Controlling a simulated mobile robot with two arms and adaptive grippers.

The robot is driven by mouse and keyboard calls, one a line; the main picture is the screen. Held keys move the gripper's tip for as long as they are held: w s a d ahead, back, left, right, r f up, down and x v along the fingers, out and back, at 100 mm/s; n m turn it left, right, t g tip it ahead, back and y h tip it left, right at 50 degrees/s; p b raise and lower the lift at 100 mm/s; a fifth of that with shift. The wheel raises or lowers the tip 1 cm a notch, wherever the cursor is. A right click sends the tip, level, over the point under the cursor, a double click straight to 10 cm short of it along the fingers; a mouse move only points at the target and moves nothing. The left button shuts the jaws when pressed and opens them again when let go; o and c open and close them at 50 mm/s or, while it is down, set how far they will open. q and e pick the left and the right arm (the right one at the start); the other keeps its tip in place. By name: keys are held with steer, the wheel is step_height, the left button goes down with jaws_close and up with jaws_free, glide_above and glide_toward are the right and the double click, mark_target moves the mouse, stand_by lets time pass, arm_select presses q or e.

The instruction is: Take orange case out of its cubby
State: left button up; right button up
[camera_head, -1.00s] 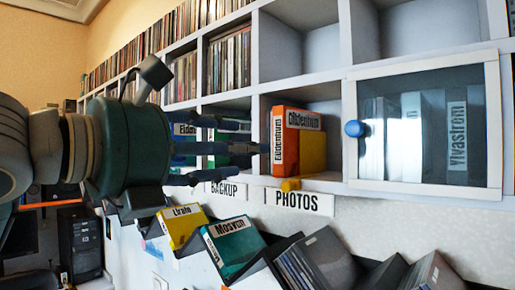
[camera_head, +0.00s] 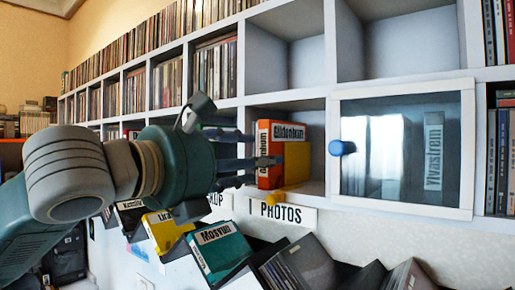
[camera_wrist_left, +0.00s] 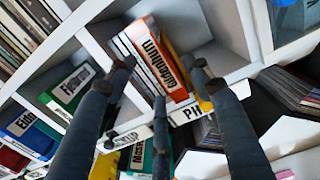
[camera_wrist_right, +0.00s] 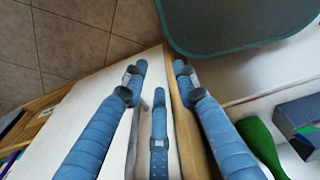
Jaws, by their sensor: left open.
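The orange case (camera_head: 283,150), labelled "Gildentrum", stands upright in a white cubby (camera_head: 315,110) above the PHOTOS label. A yellow case (camera_head: 298,160) stands just right of it. The orange case also shows in the left wrist view (camera_wrist_left: 158,65). My left gripper (camera_head: 262,163) is open, its fingertips at the left and front of the orange case in the head view. In the left wrist view (camera_wrist_left: 163,78) its fingers spread around the case's lower part; contact cannot be told. My right gripper (camera_wrist_right: 157,75) shows only in its wrist view, open and empty.
Right of the cubby is a glass door (camera_head: 400,150) with a blue knob (camera_head: 341,148). Below are slanted racks with a teal case (camera_head: 218,248) and a yellow one (camera_head: 165,232). In the left wrist view, a green case (camera_wrist_left: 72,85) stands in the neighbouring cubby. The cubby above is empty.

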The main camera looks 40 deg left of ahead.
arm_select(q)
steer(key=shift+w+a+p, duration=0.15)
steer(key=shift+w+p, duration=0.15)
steer(key=shift+w, duration=0.8)
jaws_close()
arm_select(e)
steer(key=shift+s+r, duration=0.55)
steer(key=shift+s, duration=0.2)
